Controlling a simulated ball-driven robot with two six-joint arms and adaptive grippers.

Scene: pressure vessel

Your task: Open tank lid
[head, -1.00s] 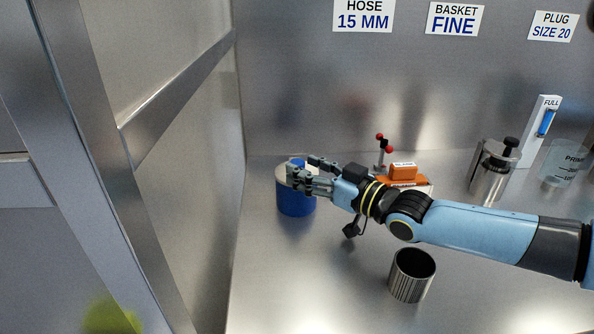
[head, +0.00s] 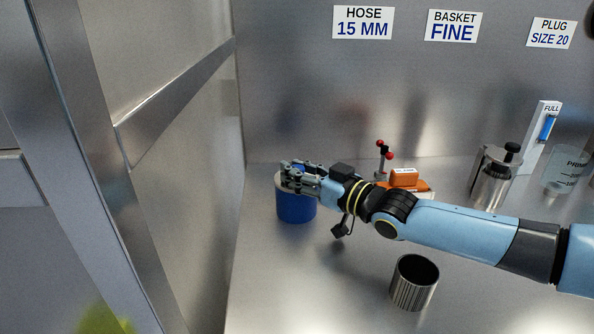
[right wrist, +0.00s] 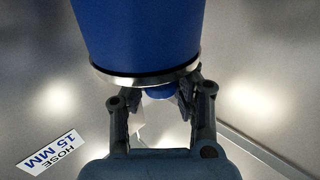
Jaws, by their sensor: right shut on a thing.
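A blue cylindrical tank (head: 295,208) with a pale metal lid (head: 279,184) stands at the left of the steel worktop. My right gripper (head: 294,176) is over the lid, its fingers closed in at the top and covering most of it. In the right wrist view the blue tank (right wrist: 145,35) appears upside down. The lid's metal rim (right wrist: 148,77) shows there, seated against the tank, with a blue knob (right wrist: 159,92) between the two fingers. The gripper is shut on this knob. My left gripper is not in view.
An open ribbed metal cylinder (head: 414,283) stands in front of my right arm. Behind it are an orange block (head: 404,177) and a red-knobbed lever (head: 384,155). A steel vessel (head: 491,178) and a clear beaker (head: 566,170) stand right. A metal wall rises left.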

